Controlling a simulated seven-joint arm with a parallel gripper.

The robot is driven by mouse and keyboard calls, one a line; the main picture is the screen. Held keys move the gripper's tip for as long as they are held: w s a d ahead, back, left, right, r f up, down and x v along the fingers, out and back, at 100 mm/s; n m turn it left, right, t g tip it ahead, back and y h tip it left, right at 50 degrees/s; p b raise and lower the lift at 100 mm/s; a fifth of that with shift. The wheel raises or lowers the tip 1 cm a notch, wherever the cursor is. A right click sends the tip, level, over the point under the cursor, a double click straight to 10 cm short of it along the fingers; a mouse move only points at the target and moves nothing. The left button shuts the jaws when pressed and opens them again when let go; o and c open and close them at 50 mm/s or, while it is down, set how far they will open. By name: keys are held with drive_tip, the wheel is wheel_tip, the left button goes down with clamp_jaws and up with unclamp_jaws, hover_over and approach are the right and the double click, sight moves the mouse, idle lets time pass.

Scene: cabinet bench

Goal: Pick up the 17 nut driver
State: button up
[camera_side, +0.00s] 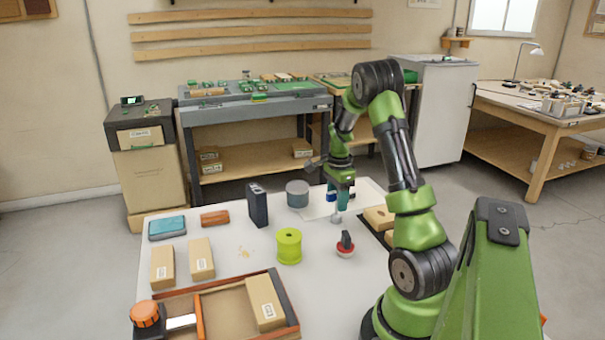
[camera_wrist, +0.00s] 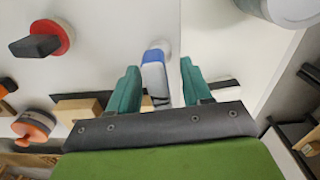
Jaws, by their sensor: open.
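A grey piece with a blue band (camera_wrist: 153,58), which looks like the nut driver, shows between my fingers in the wrist view. Its lower part is hidden behind my gripper's base. In the side view a blue part (camera_side: 331,193) and a small grey end (camera_side: 337,218) show at my fingertips; I cannot read a 17 on it. My gripper (camera_wrist: 159,65) is open, with one teal finger on each side of the piece and a visible gap to each. In the side view my gripper (camera_side: 342,203) points down over the far right of the white table.
A red-based black knob (camera_side: 345,246) and a lime spool (camera_side: 289,246) stand nearer the front. A grey cylinder (camera_side: 297,194) and an upright black box (camera_side: 257,205) are to the left. Wooden blocks (camera_side: 379,217) lie close on the right. A tray (camera_side: 229,309) fills the front left.

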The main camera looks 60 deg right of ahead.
drive_tip(key=shift+f, duration=0.35)
drive_tip(key=shift+r, duration=0.1)
clamp_jaws()
